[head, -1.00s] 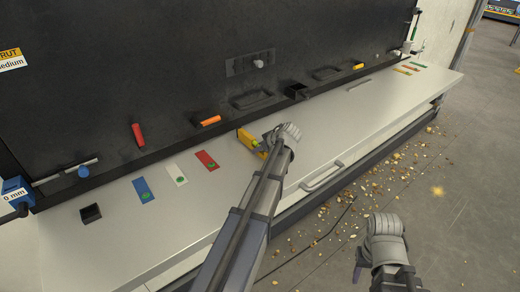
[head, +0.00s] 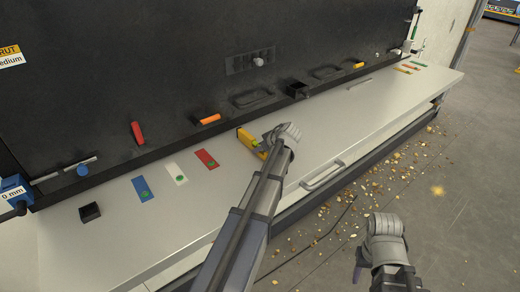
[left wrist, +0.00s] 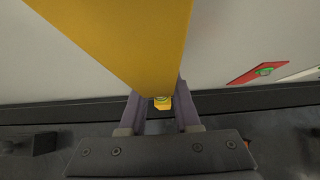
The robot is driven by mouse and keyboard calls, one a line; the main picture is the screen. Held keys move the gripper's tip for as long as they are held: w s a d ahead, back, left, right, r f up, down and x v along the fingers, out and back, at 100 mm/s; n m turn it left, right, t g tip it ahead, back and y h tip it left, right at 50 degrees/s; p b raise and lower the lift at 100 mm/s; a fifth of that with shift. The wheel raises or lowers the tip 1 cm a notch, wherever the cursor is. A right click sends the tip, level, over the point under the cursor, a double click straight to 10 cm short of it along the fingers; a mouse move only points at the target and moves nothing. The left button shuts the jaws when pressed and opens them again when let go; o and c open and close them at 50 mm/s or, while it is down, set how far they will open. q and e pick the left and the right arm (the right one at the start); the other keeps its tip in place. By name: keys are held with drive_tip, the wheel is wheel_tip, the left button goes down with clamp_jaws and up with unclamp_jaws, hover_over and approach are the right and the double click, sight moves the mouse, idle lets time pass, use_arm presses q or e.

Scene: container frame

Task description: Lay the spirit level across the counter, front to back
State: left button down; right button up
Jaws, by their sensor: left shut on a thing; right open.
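The yellow spirit level (head: 247,138) is over the light grey counter (head: 345,125), in the middle of the head view. Its far end shows near the counter's back edge; the rest is hidden behind my left gripper and arm. My left gripper (head: 266,149) is shut on it. In the left wrist view the level (left wrist: 125,35) fills the upper middle and narrows down between the fingers of the left gripper (left wrist: 160,105). I cannot tell whether it touches the counter. My right gripper (head: 362,262) is open and empty, above the floor in front of the counter.
Blue, white and red cards (head: 206,159) lie on the counter left of the level. A dark panel (head: 150,60) stands along the back, with small holders and tools at its foot. A handle (head: 322,176) sits at the front edge. The counter right of my left gripper is mostly clear.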

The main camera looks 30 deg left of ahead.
use_arm(q)
drive_tip(key=shift+f, duration=0.2)
drive_tip(key=c, duration=0.5)
unclamp_jaws()
drive_tip(key=shift+c, duration=0.2)
drive_tip(key=shift+p+v, duration=0.5)
drive_tip(key=shift+v, duration=0.25)
drive_tip(key=p+v, duration=0.4)
drive_tip(key=v, duration=0.2)
drive_tip(key=shift+s+r, duration=0.15)
drive_tip(key=shift+r, duration=0.05)
drive_tip(key=shift+d+f, duration=0.1)
